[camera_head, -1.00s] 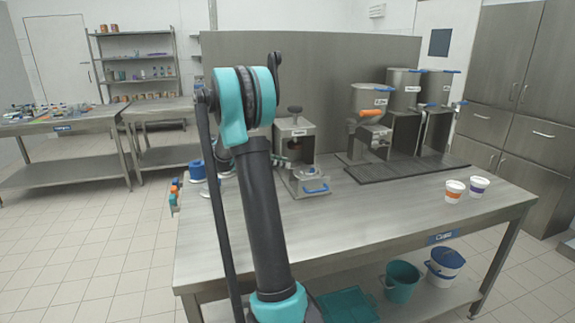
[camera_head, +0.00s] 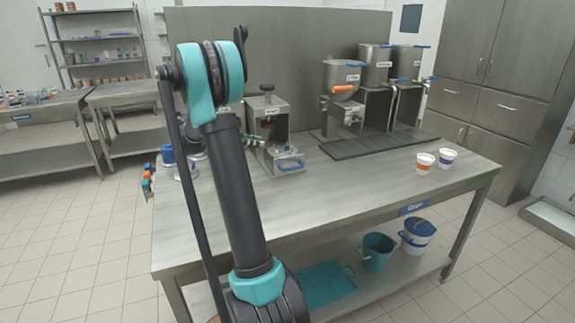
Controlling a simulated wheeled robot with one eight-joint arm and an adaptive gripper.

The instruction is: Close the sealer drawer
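The sealer (camera_head: 280,112) is a small steel machine with a dark knob on top, standing on the steel table behind my arm. Its drawer (camera_head: 283,157) sticks out at the front, low down, with a blue handle (camera_head: 291,166). My gripper (camera_head: 252,141) shows only as a small dark end just to the right of my forearm, close to the left side of the sealer. My arm hides most of it, and whether its fingers are open or shut, or touch the drawer, cannot be made out.
Dispensers (camera_head: 343,80) stand on a dark mat (camera_head: 385,143) at the back right. Two cups, one with an orange band (camera_head: 424,164) and one with a purple band (camera_head: 447,159), stand near the table's right end. Blue-lidded items (camera_head: 168,155) are at the left. The front of the table (camera_head: 330,195) is clear.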

